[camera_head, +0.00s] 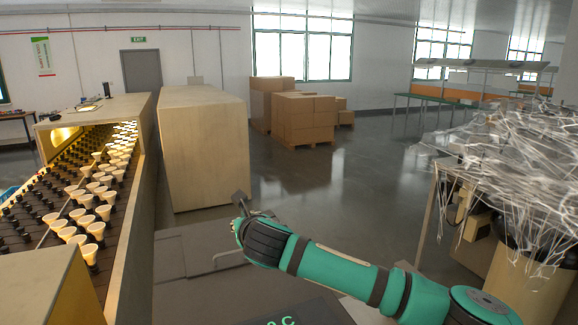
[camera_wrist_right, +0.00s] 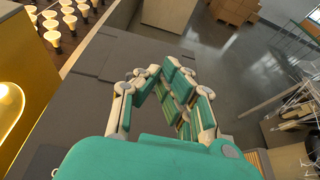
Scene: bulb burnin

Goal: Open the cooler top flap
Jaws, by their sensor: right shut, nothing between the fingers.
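A low grey-brown unit with a flat, panelled top (camera_head: 195,260) lies at the lower centre of the head view. It may be the cooler, but I cannot tell for sure. Seams and a raised edge show on its top, and no panel stands visibly raised. Its grey top also fills the middle of the right wrist view (camera_wrist_right: 100,85). My right gripper (camera_head: 240,202) is over the far right part of this top, shut and empty. Its fingers meet at the tips in the right wrist view (camera_wrist_right: 163,68). I cannot tell whether they touch the surface. My left gripper is out of view.
A conveyor with rows of bulbs (camera_head: 90,190) runs along the left, under a lit tunnel (camera_head: 75,122). A large beige cabinet (camera_head: 205,150) stands just beyond the grey top. Tangled clear wrap (camera_head: 520,160) covers the table at right. Floor (camera_head: 340,185) between is open.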

